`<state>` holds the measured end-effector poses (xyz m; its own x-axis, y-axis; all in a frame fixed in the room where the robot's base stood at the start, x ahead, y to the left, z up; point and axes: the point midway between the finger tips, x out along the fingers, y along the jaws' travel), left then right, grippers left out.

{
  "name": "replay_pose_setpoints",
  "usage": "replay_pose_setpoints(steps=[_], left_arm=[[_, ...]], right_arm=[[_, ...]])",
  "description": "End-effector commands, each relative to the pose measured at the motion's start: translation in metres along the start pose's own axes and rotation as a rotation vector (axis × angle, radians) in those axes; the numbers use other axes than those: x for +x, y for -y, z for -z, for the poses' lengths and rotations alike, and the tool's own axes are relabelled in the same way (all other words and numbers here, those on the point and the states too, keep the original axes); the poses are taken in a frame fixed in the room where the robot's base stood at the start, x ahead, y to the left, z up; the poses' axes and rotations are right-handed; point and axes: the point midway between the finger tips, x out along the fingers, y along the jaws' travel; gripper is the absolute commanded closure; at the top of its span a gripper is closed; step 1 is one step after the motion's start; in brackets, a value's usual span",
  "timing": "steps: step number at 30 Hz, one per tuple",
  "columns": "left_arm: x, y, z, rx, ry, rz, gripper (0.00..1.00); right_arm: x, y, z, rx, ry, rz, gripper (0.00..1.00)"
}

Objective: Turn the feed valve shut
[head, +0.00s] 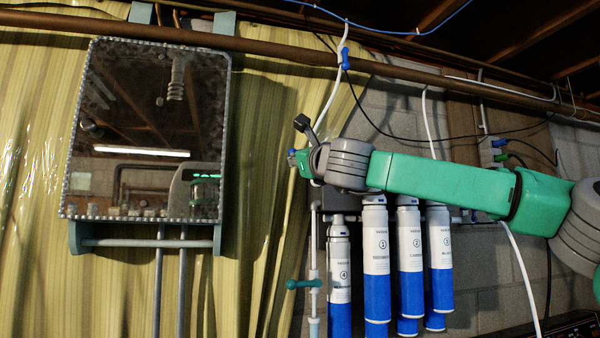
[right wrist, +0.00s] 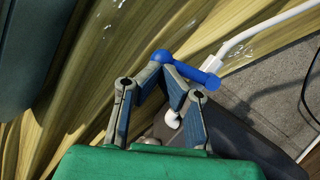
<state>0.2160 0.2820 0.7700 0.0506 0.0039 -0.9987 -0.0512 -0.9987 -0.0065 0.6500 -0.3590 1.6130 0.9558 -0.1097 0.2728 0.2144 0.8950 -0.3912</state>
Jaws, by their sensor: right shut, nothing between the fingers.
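A blue lever handle (right wrist: 185,67) with rounded ends shows in the right wrist view, just past my fingertips, beside a white hose. It appears to be the feed valve's handle; no label is readable. My right gripper (right wrist: 160,80) is shut and empty, its tips very close to the handle's left part. I cannot tell whether they touch. In the head view my right gripper (head: 297,160) is at the end of the green arm, left of the filters, and mostly hidden by the wrist. A small blue part shows at its tip. My left gripper is out of view.
A mirror cabinet (head: 150,130) hangs at the left. Blue-and-white numbered filters (head: 376,265) hang below my arm. Another blue valve (head: 345,58) sits on the overhead pipe. A teal-handled valve (head: 304,284) is on the vertical pipe below my gripper.

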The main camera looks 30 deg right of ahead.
Motion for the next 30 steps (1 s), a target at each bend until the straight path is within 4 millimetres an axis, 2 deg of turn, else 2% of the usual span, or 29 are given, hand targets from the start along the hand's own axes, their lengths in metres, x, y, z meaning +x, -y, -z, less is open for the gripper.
replay_pose_setpoints(steps=[15, 20, 30], left_arm=[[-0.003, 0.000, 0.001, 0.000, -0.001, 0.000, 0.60], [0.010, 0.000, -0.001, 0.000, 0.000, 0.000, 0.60], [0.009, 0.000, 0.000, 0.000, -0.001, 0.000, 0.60]], right_arm=[[0.001, 0.003, 0.001, -0.005, -0.004, 0.004, 1.00], [0.001, 0.002, -0.001, 0.056, -0.004, 0.023, 1.00], [0.002, 0.003, -0.003, 0.067, -0.004, 0.025, 1.00]])
